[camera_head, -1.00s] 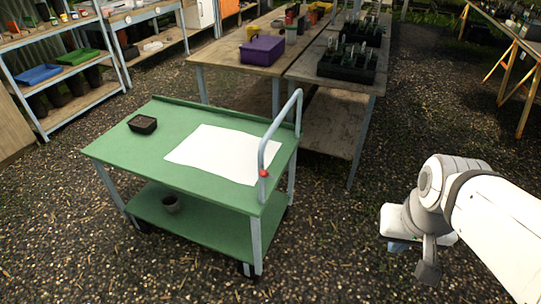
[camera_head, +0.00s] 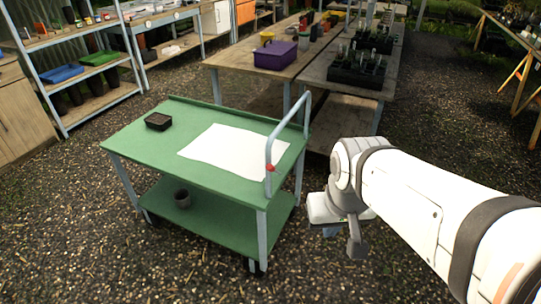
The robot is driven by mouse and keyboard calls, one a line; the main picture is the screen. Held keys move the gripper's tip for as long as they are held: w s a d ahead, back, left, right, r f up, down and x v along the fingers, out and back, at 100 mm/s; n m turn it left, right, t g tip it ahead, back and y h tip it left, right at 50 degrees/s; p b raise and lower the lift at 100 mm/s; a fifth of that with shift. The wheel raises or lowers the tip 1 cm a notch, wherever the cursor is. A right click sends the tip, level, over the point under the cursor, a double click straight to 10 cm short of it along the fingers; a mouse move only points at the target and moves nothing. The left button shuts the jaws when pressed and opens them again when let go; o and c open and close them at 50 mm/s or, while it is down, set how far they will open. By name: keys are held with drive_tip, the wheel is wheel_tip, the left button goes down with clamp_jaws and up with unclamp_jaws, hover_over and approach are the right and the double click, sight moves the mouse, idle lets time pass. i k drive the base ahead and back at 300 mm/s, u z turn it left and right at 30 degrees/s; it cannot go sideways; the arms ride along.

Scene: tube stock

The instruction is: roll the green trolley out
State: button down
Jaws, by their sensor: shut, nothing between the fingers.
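The green trolley (camera_head: 150,134) stands on the gravel left of centre, with a green top, a lower green shelf (camera_head: 215,222), grey legs and dark wheels. Its grey tubular push handle (camera_head: 269,150) rises at the right end, with a red knob (camera_head: 269,168) low on the near post. My gripper (camera_head: 330,232) points down, to the right of the trolley and its handle, apart from both in the picture. It is shut and empty; its fingertips are small and partly hidden by my wrist. My white arm reaches in from the right.
A white sheet (camera_head: 232,151) and a small black tray (camera_head: 158,122) lie on the trolley top; a pot (camera_head: 182,198) stands below. A wooden table with a purple box (camera_head: 275,54) and another with seedling trays (camera_head: 357,70) stand close behind. Shelving (camera_head: 66,122) is at left. Gravel in front is clear.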

sight(245, 216)
drive_tip(key=z, duration=0.1)
drive_tip(key=i, duration=1)
drive_tip(key=u, duration=0.1)
